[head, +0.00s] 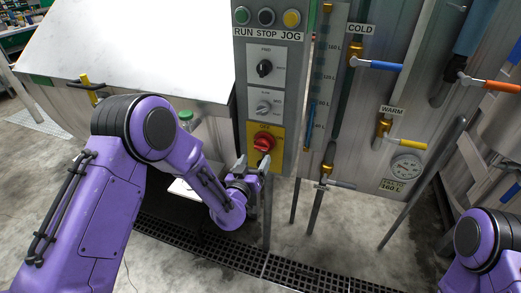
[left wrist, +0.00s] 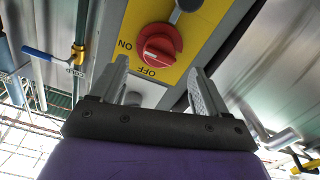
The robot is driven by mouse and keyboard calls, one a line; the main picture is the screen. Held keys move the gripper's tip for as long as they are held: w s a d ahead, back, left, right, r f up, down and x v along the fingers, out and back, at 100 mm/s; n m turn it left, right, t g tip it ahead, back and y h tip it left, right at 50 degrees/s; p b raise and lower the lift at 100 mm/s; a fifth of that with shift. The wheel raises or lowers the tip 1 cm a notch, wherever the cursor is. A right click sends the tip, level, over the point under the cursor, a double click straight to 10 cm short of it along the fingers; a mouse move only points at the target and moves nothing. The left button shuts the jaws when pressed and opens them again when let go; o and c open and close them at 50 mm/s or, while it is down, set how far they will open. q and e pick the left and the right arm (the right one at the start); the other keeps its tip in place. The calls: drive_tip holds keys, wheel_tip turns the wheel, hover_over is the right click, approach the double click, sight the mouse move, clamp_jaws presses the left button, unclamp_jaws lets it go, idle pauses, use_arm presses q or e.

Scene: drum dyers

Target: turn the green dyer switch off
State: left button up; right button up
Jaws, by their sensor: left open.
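A red rotary switch (head: 264,142) sits on a yellow plate (head: 277,152) at the bottom of the grey control panel. In the left wrist view the red switch (left wrist: 160,44) is near the top, with ON and OFF marked upside down on the plate. I cannot tell clearly which mark its handle points at. My left gripper (head: 253,164) is open and empty, just below the switch. In the wrist view its two fingers (left wrist: 158,78) point toward the plate, with the switch beyond and between them, apparently not touched. My right gripper is out of view.
The grey panel (head: 240,75) carries RUN, STOP and JOG buttons and two black and grey knobs (head: 264,68) above the switch. Pipes with blue and yellow valve handles (head: 385,65) stand to the right. A floor grate (head: 300,272) runs below.

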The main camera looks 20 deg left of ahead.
sight(261, 149)
use_arm(q)
drive_tip(key=w+p, duration=0.1)
drive_tip(key=w, duration=0.5)
drive_tip(key=shift+w+d, duration=0.15)
drive_tip(key=shift+w, duration=0.05)
drive_tip(key=c, duration=1)
drive_tip(key=shift+f, duration=0.1)
drive_tip(key=n+b, duration=0.2)
drive_tip(key=n, duration=0.2)
drive_tip(key=shift+f+b, duration=0.1)
drive_tip(key=shift+b, duration=0.2)
drive_tip(key=n+b, duration=0.2)
drive_tip(key=n, duration=0.2)
drive_tip(key=shift+d+n+b, duration=0.1)
drive_tip(key=shift+n+b, duration=0.2)
drive_tip(key=n+b, duration=0.3)
drive_tip(key=n, duration=0.2)
drive_tip(key=shift+r+n+b, duration=0.2)
drive_tip(key=shift+n+b, duration=0.6)
drive_tip(key=shift+n, duration=0.3)
drive_tip(key=shift+r+n+b, duration=0.2)
drive_tip(key=shift+n+b, duration=0.55)
drive_tip(key=shift+n, duration=0.35)
